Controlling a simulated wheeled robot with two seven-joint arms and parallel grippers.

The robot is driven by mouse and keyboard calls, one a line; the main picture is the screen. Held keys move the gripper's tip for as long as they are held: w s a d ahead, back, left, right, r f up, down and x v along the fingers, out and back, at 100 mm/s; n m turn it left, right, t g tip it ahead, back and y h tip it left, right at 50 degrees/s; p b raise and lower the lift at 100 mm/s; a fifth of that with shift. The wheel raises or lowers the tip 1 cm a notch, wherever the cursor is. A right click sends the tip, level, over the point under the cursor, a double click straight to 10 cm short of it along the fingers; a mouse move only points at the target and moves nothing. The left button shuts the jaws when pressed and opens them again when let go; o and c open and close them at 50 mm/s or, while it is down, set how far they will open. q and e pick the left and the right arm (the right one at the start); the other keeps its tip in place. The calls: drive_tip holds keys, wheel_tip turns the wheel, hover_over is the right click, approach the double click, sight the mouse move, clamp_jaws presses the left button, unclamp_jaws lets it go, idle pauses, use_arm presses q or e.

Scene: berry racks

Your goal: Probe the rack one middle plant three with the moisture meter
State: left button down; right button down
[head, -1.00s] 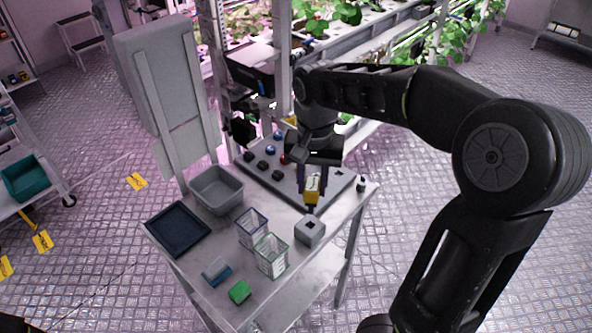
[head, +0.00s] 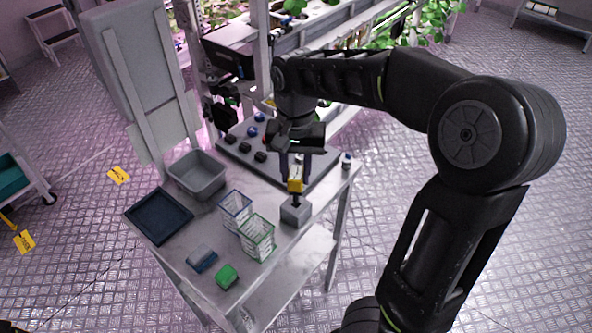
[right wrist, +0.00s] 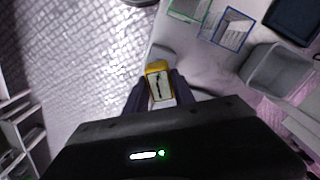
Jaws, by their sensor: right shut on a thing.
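My right gripper (head: 296,165) points down over the metal bench, shut on the yellow moisture meter (head: 295,184). The meter is upright, and its pale face with a dark mark shows in the right wrist view (right wrist: 159,86). Below the meter stands a small grey block holder (head: 296,213). The meter's dark lower end is at the top of the holder; I cannot tell whether it sits in the slot or hangs just above it. Rack plants (head: 416,27) show at the top of the head view; which is middle plant three cannot be told. My left gripper is not in view.
The bench holds a grey bin (head: 186,185), a dark tray (head: 160,216), a blue wire basket (head: 235,208), a green wire basket (head: 259,237), a blue sponge-like block (head: 201,259) and a green block (head: 227,276). A small bottle (head: 346,160) stands at the right edge. A knobbed board lies behind.

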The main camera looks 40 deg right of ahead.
drive_tip(key=shift+f+b, duration=0.3)
drive_tip(key=shift+f, duration=0.5)
drive_tip(key=c, duration=1)
unclamp_jaws()
drive_tip(key=shift+o, duration=0.2)
wheel_tip(320, 180, up, 8)
drive_tip(key=shift+f+b, duration=0.1)
drive_tip(key=shift+b, duration=0.2)
